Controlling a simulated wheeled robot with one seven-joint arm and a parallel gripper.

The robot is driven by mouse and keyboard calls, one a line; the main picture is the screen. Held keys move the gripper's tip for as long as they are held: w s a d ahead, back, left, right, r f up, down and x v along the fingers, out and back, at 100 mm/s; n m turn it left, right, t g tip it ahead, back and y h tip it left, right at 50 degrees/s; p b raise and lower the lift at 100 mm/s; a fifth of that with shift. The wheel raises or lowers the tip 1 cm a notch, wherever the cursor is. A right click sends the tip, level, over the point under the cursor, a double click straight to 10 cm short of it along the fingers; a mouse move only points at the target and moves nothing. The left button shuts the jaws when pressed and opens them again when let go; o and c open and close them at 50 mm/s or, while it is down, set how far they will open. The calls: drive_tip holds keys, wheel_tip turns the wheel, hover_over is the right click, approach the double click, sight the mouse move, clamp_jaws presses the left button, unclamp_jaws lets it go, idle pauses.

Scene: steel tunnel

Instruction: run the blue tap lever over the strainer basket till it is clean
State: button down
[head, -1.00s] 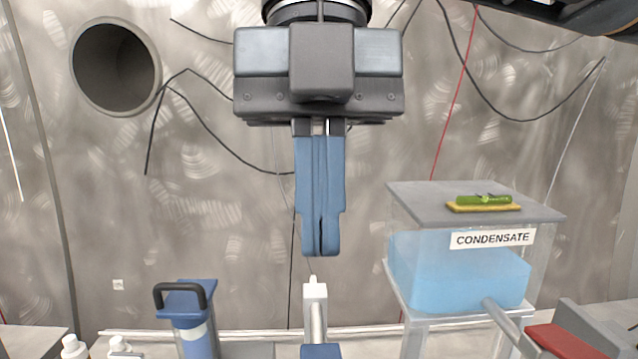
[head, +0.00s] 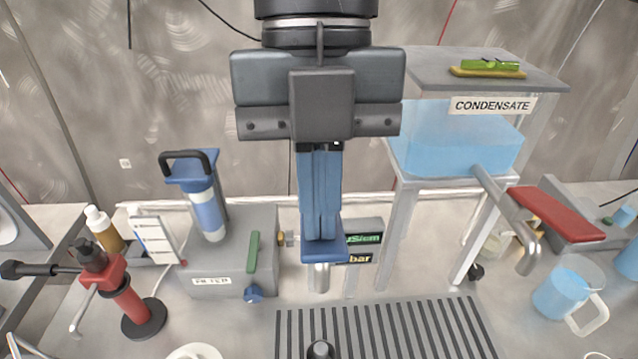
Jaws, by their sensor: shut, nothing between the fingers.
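My gripper (head: 321,236) hangs in the middle of the head view, pointing down, with its two blue fingers shut together and nothing between them. The blue tap lever (head: 325,253) is right at the fingertips, on top of a metal tap (head: 318,279). I cannot tell whether the fingers touch the lever, and they hide part of the tap behind. A blue-capped cylinder with a black handle (head: 207,208) stands upright in a grey block with a partly legible label. I cannot say for sure which thing is the strainer basket.
A slotted drain grate (head: 385,330) lies below the tap. Right are the condensate tank (head: 460,140) on a stand, a pipe with a red lever (head: 555,213) and a blue jug (head: 568,292). Left are a red-and-black tool on a stand (head: 128,300) and a bottle (head: 103,228).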

drive_tip(key=b, duration=0.2)
drive_tip(key=f+t+b, duration=0.1)
drive_tip(key=b, duration=0.1)
drive_tip(key=shift+s+f, duration=0.25)
drive_tip(key=shift+s, duration=0.1)
drive_tip(key=b, duration=0.2)
drive_tip(key=shift+s+f+b, duration=0.25)
drive_tip(key=shift+f+b, duration=0.05)
drive_tip(key=shift+r+p, duration=0.35)
drive_tip(key=shift+p, duration=0.05)
drive_tip(key=shift+r, duration=0.1)
idle(1.6)
drive_tip(key=shift+r, duration=0.7)
drive_tip(key=shift+w+r+p, duration=0.15)
drive_tip(key=shift+r+p, duration=0.3)
drive_tip(key=shift+r, duration=0.05)
drive_tip(key=w+r, duration=0.3)
drive_tip(key=r, duration=0.9)
drive_tip(key=shift+r, duration=0.35)
